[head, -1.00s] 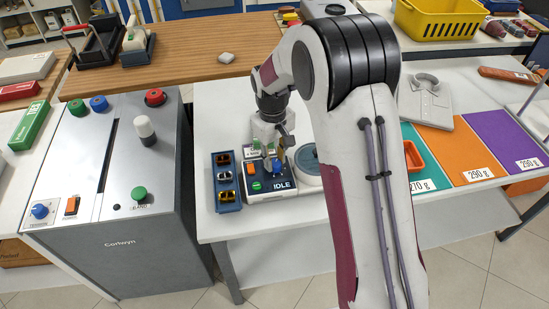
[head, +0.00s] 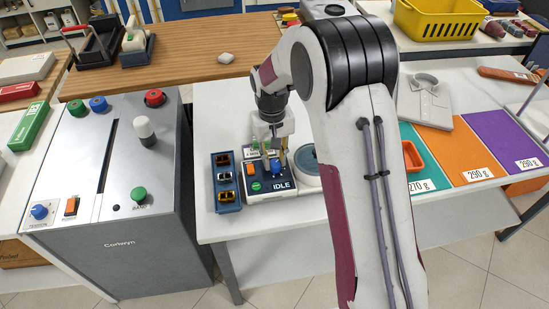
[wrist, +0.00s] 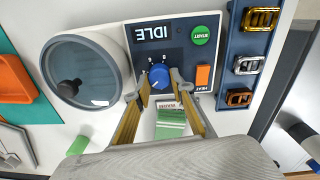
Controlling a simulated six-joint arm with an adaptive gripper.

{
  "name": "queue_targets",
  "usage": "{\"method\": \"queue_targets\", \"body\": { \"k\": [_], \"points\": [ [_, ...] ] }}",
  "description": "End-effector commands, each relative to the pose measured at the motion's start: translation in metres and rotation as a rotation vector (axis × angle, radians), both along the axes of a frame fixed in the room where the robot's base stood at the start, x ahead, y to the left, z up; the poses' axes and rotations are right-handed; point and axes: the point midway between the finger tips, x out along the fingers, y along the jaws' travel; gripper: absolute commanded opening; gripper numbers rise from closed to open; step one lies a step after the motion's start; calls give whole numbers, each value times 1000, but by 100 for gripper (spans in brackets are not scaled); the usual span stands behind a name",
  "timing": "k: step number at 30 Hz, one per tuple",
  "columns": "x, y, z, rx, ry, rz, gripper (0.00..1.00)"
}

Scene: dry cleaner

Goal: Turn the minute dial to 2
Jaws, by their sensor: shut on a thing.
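The minute dial (wrist: 159,77) is a blue knob on a dark control panel with a white-lettered IDLE display (wrist: 152,33). My gripper (wrist: 160,84) has one fingertip on each side of the knob and is shut on it. Small white scale marks show around the knob, but I cannot read its setting. In the head view my gripper (head: 275,163) points down at the panel, and the display reads IDLE (head: 284,185). A green START button (wrist: 201,35) and an orange HEAT switch (wrist: 204,77) are on the same panel.
A round grey-lidded part (wrist: 84,72) adjoins the panel. A dark blue tray (head: 227,197) of metal buckles stands on its other side. A green and white packet (wrist: 171,122) shows between my fingers. A large grey cabinet (head: 135,235) with its own knobs stands left.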

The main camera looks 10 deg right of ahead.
Motion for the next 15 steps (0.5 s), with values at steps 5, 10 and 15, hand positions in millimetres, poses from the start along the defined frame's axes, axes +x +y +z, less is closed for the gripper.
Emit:
{"method": "queue_targets", "body": {
  "k": [5,10,15],
  "points": [
    [-1,0,0,0,2,1,40],
    [0,0,0,0,1,1,40],
    [0,0,0,0,0,2,40]
  ]
}}
